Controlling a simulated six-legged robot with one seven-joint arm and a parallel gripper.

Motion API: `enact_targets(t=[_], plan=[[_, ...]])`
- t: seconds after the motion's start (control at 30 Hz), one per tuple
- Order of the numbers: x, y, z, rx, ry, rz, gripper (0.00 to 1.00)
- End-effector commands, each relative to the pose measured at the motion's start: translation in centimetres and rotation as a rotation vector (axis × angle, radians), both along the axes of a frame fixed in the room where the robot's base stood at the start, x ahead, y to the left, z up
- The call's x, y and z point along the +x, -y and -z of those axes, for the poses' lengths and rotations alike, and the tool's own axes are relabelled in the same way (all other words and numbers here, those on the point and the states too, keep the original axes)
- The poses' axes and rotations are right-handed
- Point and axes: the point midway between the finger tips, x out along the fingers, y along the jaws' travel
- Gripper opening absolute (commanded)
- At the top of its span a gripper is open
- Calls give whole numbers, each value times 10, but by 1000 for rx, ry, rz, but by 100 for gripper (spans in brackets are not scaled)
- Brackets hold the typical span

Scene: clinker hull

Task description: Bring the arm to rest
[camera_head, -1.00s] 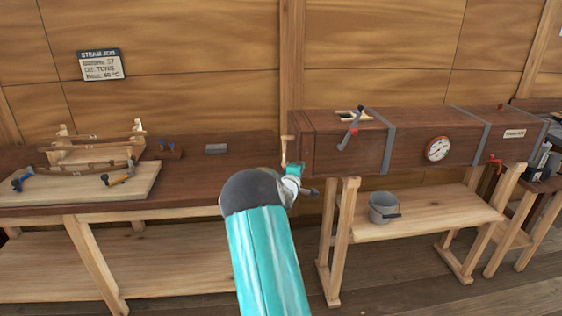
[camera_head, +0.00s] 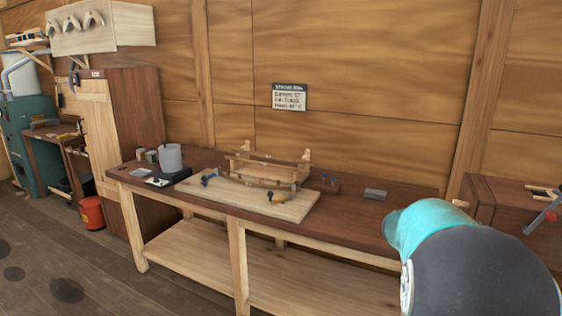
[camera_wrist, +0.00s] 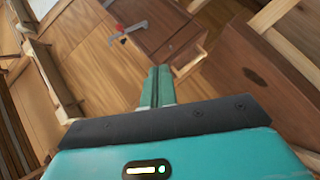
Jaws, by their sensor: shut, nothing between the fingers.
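My arm, teal and dark grey, shows at the lower right of the head view, in front of the right end of the workbench (camera_head: 345,213). My gripper's end is hidden there. In the wrist view my gripper (camera_wrist: 157,75) has its two green fingers together, with nothing between them. Beyond the fingertips is a dark brown wooden box (camera_wrist: 160,30) with a red-handled lever (camera_wrist: 122,32). The same box (camera_head: 487,205) shows in part at the right edge of the head view. The gripper looks apart from it.
A wooden jig (camera_head: 268,168) stands on a pale board on the bench, with clamps beside it. A red bucket (camera_head: 91,212) is on the floor at left. The floor (camera_head: 75,270) in front is mostly clear.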

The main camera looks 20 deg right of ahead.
Motion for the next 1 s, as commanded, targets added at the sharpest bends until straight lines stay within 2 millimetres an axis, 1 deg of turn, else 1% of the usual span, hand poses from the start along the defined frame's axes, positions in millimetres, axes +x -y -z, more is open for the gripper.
enact_targets(t=[0.03,0.17,0.2,0.27,0.3,0.37,0.4,0.47,0.5,0.57,0.6,0.67,0.7,0.8,0.83,0.9,1.0], plan=[[-7,-24,-6,54,25,-2,0],[-26,-82,-8,208,62,-14,0],[-32,-101,-7,257,71,-24,0],[-42,-130,-6,331,82,-41,0],[-47,-149,-5,381,90,-59,0],[-58,-178,-3,455,98,-87,0],[-64,-199,-1,505,102,-110,0],[-75,-228,2,580,106,-146,0],[-82,-248,4,629,108,-173,0],[-94,-278,7,701,109,-218,0],[-102,-298,9,749,111,-250,0],[-115,-327,12,820,111,-304,0],[-123,-346,14,866,112,-339,0],[-144,-387,19,966,108,-426,0],[-149,-397,20,990,107,-448,0],[-158,-416,22,1036,105,-492,0],[-166,-431,24,1073,105,-527,0]])
